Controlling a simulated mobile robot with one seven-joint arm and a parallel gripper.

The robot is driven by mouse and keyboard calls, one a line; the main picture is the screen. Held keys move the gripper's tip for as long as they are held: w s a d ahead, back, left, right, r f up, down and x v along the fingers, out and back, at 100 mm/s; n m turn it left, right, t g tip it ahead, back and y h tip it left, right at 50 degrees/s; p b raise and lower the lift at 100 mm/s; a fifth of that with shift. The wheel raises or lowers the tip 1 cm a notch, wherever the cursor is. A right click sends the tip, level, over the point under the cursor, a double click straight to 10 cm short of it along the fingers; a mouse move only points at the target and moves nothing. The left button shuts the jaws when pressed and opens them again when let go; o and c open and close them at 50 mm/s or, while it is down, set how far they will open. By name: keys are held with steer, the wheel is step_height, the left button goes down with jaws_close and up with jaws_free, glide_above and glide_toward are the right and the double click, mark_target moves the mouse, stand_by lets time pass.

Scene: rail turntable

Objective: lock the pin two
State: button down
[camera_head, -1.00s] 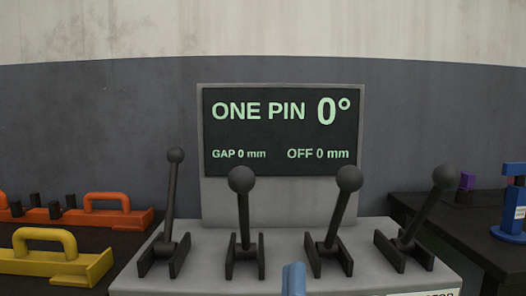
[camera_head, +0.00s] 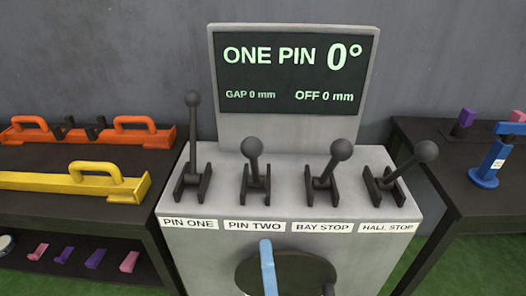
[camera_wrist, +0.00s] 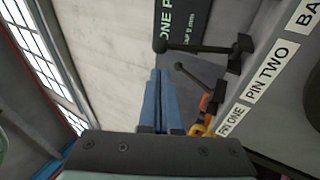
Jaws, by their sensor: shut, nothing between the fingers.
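The pin two lever (camera_head: 254,163) is a dark stick with a round knob, second from the left on the grey console, above the PIN TWO label (camera_head: 254,226). Its knob leans toward me. The pin one lever (camera_head: 193,140) to its left leans farther away and its knob is higher. The display (camera_head: 289,75) reads ONE PIN, 0°, GAP 0 mm, OFF 0 mm. My gripper (camera_head: 267,262) is shut and empty, in front of the console below the PIN TWO label. The wrist view shows its blue fingers (camera_wrist: 155,100) together, apart from the pin two lever (camera_wrist: 200,48).
The bay stop lever (camera_head: 328,165) and the hall stop lever (camera_head: 400,172) stand to the right. A dark round part (camera_head: 300,275) is on the console front. Yellow (camera_head: 60,183) and orange (camera_head: 60,133) handled pieces lie on the left table. A blue stand (camera_head: 488,165) is on the right table.

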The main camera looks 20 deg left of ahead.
mark_target(253, 158)
steer(key=shift+s, duration=0.15)
steer(key=p+x, duration=0.2)
steer(key=x, duration=1.2)
steer(key=shift+a, duration=0.1)
steer(key=shift+p, duration=0.4)
